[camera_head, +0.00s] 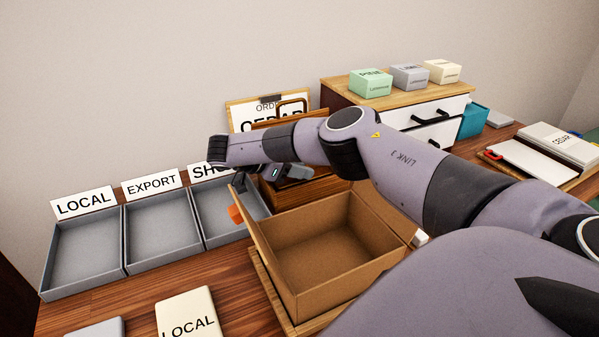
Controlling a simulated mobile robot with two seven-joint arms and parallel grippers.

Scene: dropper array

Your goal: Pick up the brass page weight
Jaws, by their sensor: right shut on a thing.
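I cannot make out the brass page weight in the head view. My right arm reaches across from the right, and its wrist bends down above the open cardboard box (335,245). My right gripper (241,182) is small and partly hidden under the wrist, near the top of the box's raised left flap (256,225). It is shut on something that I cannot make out. My left gripper is not in view.
Three grey trays (124,270) labelled LOCAL, EXPORT and a partly hidden word stand at left; the right one has an orange object (235,214). A LOCAL card (188,314) lies in front. Behind are an order sign (240,116) and a drawer cabinet (450,106) bearing three boxes.

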